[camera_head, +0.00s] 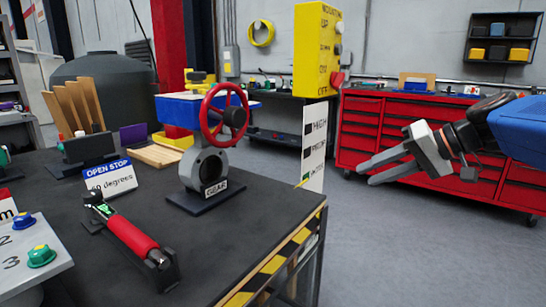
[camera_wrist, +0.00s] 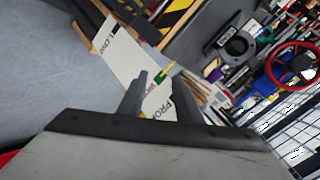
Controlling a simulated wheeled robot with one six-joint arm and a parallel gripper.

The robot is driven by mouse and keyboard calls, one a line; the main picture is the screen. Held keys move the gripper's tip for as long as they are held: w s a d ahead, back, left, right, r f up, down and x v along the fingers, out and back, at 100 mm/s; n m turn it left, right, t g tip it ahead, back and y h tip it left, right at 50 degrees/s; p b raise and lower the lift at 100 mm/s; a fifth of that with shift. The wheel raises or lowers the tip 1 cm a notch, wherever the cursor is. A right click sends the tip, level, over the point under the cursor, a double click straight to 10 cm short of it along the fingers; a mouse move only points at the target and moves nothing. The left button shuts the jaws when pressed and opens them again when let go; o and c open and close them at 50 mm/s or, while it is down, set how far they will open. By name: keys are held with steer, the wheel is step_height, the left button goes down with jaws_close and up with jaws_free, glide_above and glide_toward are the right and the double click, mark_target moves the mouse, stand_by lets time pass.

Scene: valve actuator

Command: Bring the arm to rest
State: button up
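My gripper (camera_head: 364,174) is at the right of the head view, at the end of my blue and black arm. It is held in the air over open floor, right of the workbench, its fingers pointing left. In the wrist view the two fingers (camera_wrist: 162,78) stand apart with nothing held between them. The valve actuator (camera_head: 208,165) stands upright on the bench, left of my gripper and apart from it. Its red handwheel (camera_head: 223,113) faces forward above a "GEAR" label. The handwheel also shows at the right of the wrist view (camera_wrist: 293,66).
The black workbench (camera_head: 240,230) has a yellow-striped edge. A yellow control box (camera_head: 318,50) stands above a white sign panel (camera_head: 314,147) at its far corner. A red-handled tool (camera_head: 132,239) lies on the bench. Red drawer cabinets (camera_head: 375,120) stand behind my gripper. The right foreground floor is clear.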

steer(key=s+d+f+h, duration=0.2)
steer(key=s+f+h, duration=0.2)
steer(key=s+f, duration=0.6)
steer(key=s+d+f+g+h, duration=0.1)
steer(key=s+f+h, duration=0.4)
steer(key=s+f, duration=0.5)
step_height(320, 180, down, 3)
steer(key=shift+s+d+r, duration=0.15)
steer(key=shift+d, duration=0.75)
